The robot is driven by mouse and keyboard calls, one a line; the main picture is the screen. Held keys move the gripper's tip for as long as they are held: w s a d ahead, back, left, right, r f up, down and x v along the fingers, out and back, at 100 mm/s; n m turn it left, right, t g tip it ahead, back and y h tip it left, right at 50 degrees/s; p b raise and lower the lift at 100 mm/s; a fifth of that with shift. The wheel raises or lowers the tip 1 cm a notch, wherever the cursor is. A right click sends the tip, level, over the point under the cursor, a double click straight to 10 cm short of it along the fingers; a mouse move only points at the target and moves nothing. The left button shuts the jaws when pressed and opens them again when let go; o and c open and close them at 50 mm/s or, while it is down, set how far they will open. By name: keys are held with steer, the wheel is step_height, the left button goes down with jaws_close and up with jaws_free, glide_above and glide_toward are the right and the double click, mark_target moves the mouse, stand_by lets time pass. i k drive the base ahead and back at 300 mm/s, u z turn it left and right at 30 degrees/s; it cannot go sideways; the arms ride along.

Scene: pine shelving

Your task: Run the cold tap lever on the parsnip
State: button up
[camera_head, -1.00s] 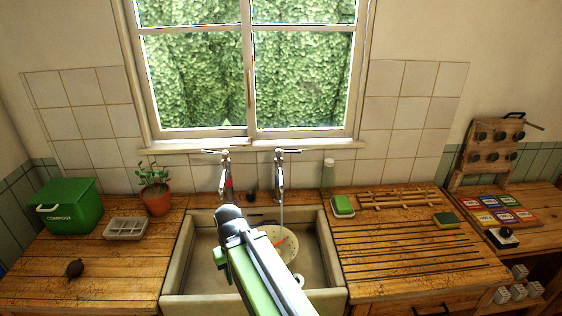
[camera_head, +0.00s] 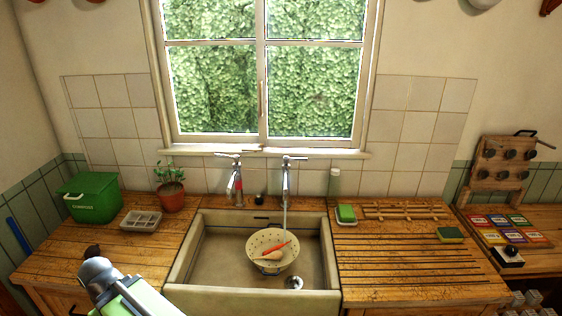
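The right-hand tap (camera_head: 287,178) stands behind the sink, and a thin stream of water (camera_head: 285,218) falls from it toward the colander. The left-hand tap (camera_head: 236,180) carries a red mark and shows no water. In the sink (camera_head: 185,272), a cream colander (camera_head: 256,242) holds an orange carrot (camera_head: 277,248) and a small pale piece beside it that may be the parsnip (camera_head: 272,256). My green and grey arm rises at the lower left, clear of the sink. My gripper's fingers are not visible.
A dark beet (camera_head: 93,250) is partly hidden behind my arm on the left counter. A seed tray (camera_head: 141,221), potted plant (camera_head: 171,188) and compost bin (camera_head: 90,197) stand behind it.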

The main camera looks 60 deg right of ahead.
mark_target(286, 159)
steer(key=u, duration=0.1)
steer(key=k, duration=1.65)
steer(key=z, duration=0.75)
steer(key=i, duration=1)
